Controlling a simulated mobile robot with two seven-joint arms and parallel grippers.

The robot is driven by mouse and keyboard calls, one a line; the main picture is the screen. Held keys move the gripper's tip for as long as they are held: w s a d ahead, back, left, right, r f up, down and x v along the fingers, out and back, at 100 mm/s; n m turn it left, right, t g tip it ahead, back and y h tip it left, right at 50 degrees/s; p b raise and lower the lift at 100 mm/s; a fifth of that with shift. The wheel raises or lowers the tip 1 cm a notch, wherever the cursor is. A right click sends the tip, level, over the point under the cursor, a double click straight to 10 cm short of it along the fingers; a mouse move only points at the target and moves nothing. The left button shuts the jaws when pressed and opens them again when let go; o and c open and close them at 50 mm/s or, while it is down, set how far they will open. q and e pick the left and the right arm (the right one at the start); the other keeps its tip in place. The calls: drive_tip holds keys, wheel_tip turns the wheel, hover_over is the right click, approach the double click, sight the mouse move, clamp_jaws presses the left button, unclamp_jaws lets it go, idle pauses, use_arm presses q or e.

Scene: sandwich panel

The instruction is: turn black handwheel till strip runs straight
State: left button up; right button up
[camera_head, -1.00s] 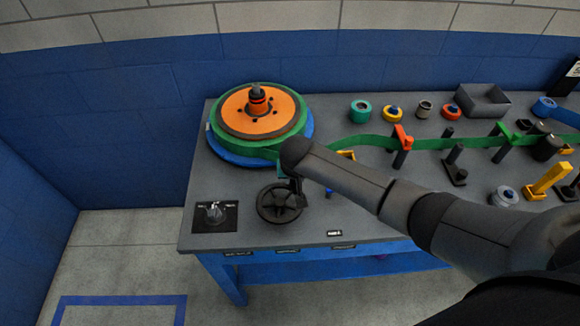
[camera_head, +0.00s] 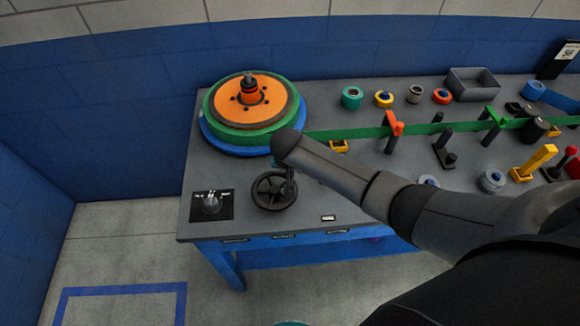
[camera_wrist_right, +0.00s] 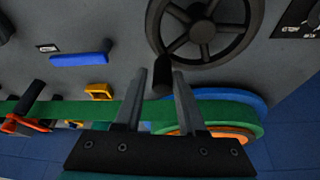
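The black handwheel (camera_head: 267,192) lies on the bench's near left part, and its rim and spokes show in the right wrist view (camera_wrist_right: 237,40). My right gripper (camera_wrist_right: 160,74) reaches down over the wheel's right side. Its two fingers stand apart on either side of the wheel's black crank knob (camera_wrist_right: 163,82), with a narrow gap at the left finger. In the head view my right arm hides most of this gripper. The green strip (camera_head: 345,133) leaves the orange and green reel (camera_head: 252,103) and runs nearly straight to the right past the orange guide post (camera_head: 394,124). My left gripper is not in view.
A switch panel (camera_head: 212,205) sits left of the wheel. A blue bar (camera_wrist_right: 80,59) lies near the wheel in the wrist view. Posts, small rolls and a grey bin (camera_head: 473,82) occupy the bench's right half. The front left floor is clear.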

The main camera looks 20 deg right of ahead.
drive_tip(key=shift+o, duration=1.2)
drive_tip(key=shift+a, duration=0.1)
drive_tip(key=shift+s+a+r, duration=0.1)
drive_tip(key=shift+s+r, duration=0.05)
drive_tip(key=shift+r, duration=0.4)
drive_tip(key=p+v, duration=0.3)
drive_tip(key=v, duration=1.1)
